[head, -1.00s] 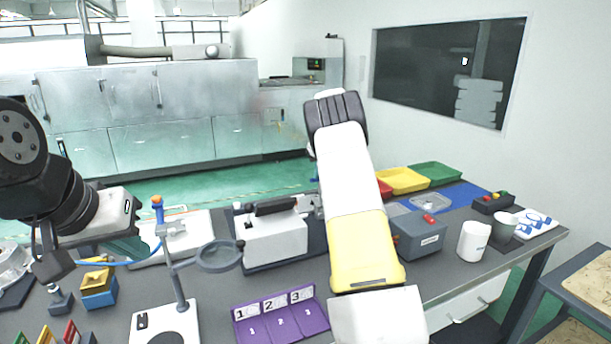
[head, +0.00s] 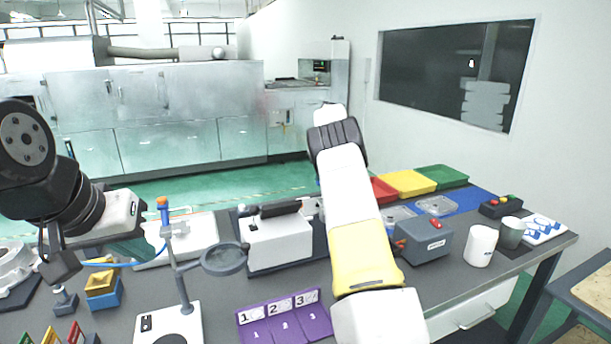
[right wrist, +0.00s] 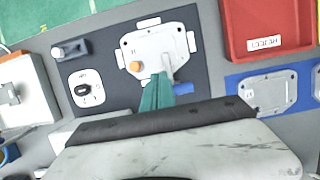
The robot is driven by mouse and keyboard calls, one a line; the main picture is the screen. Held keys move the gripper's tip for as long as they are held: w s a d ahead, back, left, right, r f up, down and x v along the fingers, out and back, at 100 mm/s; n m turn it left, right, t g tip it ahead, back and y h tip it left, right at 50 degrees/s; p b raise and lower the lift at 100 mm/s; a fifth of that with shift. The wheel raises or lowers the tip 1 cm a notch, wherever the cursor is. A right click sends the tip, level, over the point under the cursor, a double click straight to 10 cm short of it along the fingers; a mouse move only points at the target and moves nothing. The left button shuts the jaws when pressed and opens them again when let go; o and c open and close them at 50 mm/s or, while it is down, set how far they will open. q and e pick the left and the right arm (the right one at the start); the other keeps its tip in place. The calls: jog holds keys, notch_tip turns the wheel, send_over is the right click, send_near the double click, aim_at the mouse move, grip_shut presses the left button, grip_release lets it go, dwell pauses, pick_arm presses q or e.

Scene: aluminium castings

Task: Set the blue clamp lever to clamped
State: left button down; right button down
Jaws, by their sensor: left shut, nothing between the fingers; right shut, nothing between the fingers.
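In the right wrist view, a blue lever handle (right wrist: 183,88) shows just right of my right gripper's fingers, partly hidden by the gripper. In the head view my right arm hides the lever and right gripper. My left gripper (head: 140,248) is shut and empty over the left of the table, behind the magnifier stand.
A red tray (right wrist: 265,30) and a blue mat with a grey casting (right wrist: 265,92) lie right of the plate. A black rotary switch (right wrist: 86,89) is on the left. In the head view, a magnifier (head: 222,258) and purple numbered rack (head: 284,320) stand in front.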

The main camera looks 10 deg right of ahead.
jog(key=v, duration=0.7)
jog(key=shift+r, duration=0.4)
jog(key=shift+s, duration=0.1)
jog(key=s+a+r+n+t+y, duration=0.1)
jog(key=s+a+r+n, duration=0.1)
jog(key=s+r+n, duration=0.5)
jog(key=s+a+r+n, duration=0.2)
jog(key=s+n, duration=0.2)
jog(key=s, duration=0.5)
jog(key=s+a+r+n+t+y, duration=0.1)
jog(key=s+a+r+n, duration=0.1)
jog(key=s+r+n, duration=0.5)
jog(key=s+a+f+n, duration=0.3)
jog(key=s+n, duration=0.2)
jog(key=s, duration=0.3)
jog(key=s+a+f+n, duration=0.3)
jog(key=s+n, duration=0.3)
jog(key=s, duration=0.3)
jog(key=s+a+f+n, duration=0.3)
jog(key=s+n, duration=0.3)
jog(key=s, duration=0.2)
jog(key=shift+s+a+f+t, duration=0.25)
jog(key=shift+a+f+t, duration=0.1)
jog(key=shift+a, duration=0.1)
